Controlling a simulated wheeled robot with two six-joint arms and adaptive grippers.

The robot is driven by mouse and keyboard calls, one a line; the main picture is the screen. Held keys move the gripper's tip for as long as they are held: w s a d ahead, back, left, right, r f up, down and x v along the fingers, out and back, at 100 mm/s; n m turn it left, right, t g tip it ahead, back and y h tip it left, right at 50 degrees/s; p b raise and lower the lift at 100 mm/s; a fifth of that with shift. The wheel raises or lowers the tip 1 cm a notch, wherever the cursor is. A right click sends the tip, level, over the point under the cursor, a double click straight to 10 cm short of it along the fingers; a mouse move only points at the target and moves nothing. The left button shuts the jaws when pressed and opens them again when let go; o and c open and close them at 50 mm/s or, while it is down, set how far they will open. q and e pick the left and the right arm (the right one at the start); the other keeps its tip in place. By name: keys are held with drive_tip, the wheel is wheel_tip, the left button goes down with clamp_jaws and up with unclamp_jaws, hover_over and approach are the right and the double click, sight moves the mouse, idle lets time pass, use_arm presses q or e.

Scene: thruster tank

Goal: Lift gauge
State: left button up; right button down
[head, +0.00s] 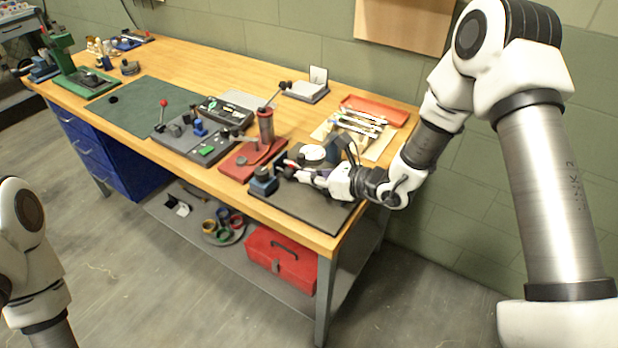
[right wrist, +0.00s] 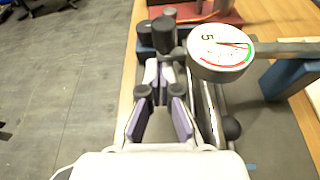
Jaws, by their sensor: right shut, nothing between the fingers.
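The gauge (head: 312,153) is a round white dial above the dark mat near the bench's right end. In the right wrist view the gauge (right wrist: 220,50) shows its needle and red and green bands, with a grey bar running from it to the right. My right gripper (head: 290,170) is shut and empty, low over the mat on the near side of the gauge. In the right wrist view the gripper (right wrist: 163,78) lies left of and below the dial, apart from it in the picture. My left gripper is out of view; only part of my left arm shows.
A blue block with a black knob (head: 263,182) stands close to my right fingertips. A red base with an upright red cylinder (head: 266,130) is to the left. Tools on a light board (head: 355,128) and a red tray (head: 375,110) lie behind. The green mat (head: 135,112) is mostly clear.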

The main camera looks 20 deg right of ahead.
drive_tip(key=w+d+r+m+y+p, duration=0.1)
drive_tip(key=w+d+r+m+p, duration=0.1)
drive_tip(key=r, duration=0.3)
drive_tip(key=w+d+r+m+y+p, duration=0.2)
drive_tip(key=w+d+r+m, duration=0.1)
drive_tip(key=d+r+m, duration=0.1)
drive_tip(key=w+d+r+m+g+y+p, duration=0.1)
drive_tip(key=w+d+r+m+p, duration=0.1)
drive_tip(key=r, duration=0.5)
drive_tip(key=d+m, duration=0.1)
drive_tip(key=m, duration=0.1)
drive_tip(key=shift+w+d+r+m+y, duration=0.2)
drive_tip(key=shift+w+d+m+y, duration=0.1)
drive_tip(key=shift+y, duration=0.1)
drive_tip(key=shift+d+r, duration=0.1)
drive_tip(key=shift+r, duration=0.05)
